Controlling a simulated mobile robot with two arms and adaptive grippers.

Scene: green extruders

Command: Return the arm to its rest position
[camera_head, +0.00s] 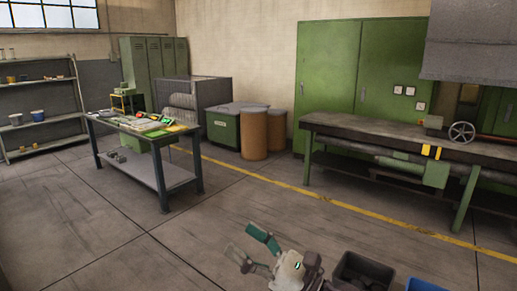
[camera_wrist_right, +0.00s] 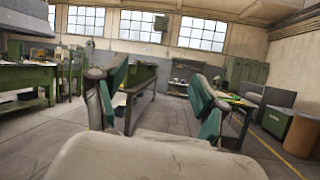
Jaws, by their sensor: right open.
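My right gripper (camera_head: 252,247) shows at the bottom middle of the head view, raised over open floor. Its two fingers with green pads are spread apart and nothing is between them. In the right wrist view the same gripper (camera_wrist_right: 162,100) is open and empty, with a workbench and shelving far beyond it. My left gripper is in neither view.
A dark bin (camera_head: 362,272) and a blue bin (camera_head: 424,285) stand at the bottom, right of the gripper. A worktable (camera_head: 150,137) with items is at left. A long bench (camera_head: 380,135) is at right. The floor (camera_head: 215,220) between is clear.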

